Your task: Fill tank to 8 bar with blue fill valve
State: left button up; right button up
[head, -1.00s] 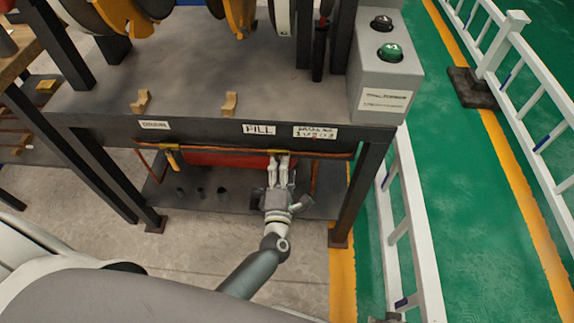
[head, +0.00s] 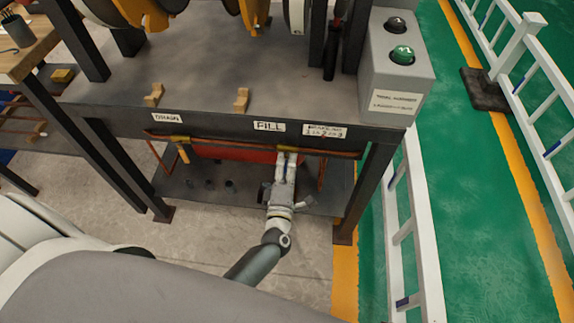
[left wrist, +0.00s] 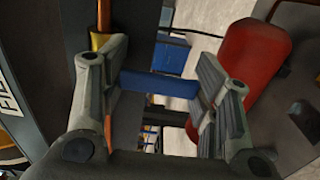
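The blue valve handle (left wrist: 160,85) shows in the left wrist view as a flat bar spanning the gap between my left gripper's fingers. My left gripper (head: 286,158) is under the bench edge, just below the FILL label (head: 269,126). In the left wrist view its fingers (left wrist: 160,92) stand wide apart on either side of the handle; I cannot tell whether they touch it. The red tank (head: 235,153) lies under the bench and also shows at right in the left wrist view (left wrist: 252,65). No pressure reading is visible. My right gripper is not in view.
A copper pipe (head: 330,153) runs under the bench edge. A grey button box (head: 396,75) stands at the bench's right end, with a white railing (head: 408,230) beyond. Dark bench legs (head: 368,190) flank the tank.

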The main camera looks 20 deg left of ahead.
pick_arm(q)
jog(key=o, duration=0.5)
jog(key=shift+c, duration=0.2)
jog(key=v, duration=1.2)
jog(key=shift+d+f, duration=0.1)
